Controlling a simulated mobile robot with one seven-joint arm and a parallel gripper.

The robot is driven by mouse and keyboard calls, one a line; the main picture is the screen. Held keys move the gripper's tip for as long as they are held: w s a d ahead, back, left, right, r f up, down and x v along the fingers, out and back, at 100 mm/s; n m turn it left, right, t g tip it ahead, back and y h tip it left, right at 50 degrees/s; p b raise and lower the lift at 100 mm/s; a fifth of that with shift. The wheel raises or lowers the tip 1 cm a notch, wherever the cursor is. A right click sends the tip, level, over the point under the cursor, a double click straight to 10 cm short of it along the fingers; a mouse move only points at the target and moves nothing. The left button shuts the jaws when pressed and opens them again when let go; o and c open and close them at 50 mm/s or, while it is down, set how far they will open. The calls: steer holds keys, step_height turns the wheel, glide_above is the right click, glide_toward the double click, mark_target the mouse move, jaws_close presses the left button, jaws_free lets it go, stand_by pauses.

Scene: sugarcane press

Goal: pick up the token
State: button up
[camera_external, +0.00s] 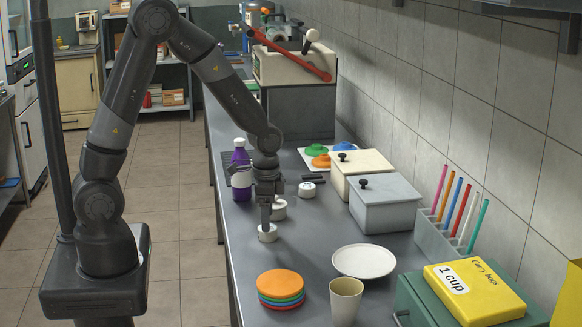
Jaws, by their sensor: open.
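My gripper (267,222) points down over the grey counter, with its fingers open. A small white round piece (268,236) lies directly below or against the fingertips. A second white round piece (279,212) sits just behind it, partly hidden by the gripper. A third white round piece (307,190) lies further back to the right. None of these is clearly marked as the token, and I cannot tell which one it is. Contact between fingers and piece is too small to tell.
A purple bottle (241,172) stands close left of my gripper. Lidded boxes (384,211) stand to the right. In front are a disc stack (280,287), a white plate (364,262) and a cup (345,302). A pen rack (440,240) lines the wall.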

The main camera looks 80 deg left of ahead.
mark_target(272, 236)
steer(key=f, duration=0.4)
steer(key=shift+d+f, duration=0.1)
steer(key=shift+d, duration=0.1)
steer(key=c, duration=1.1)
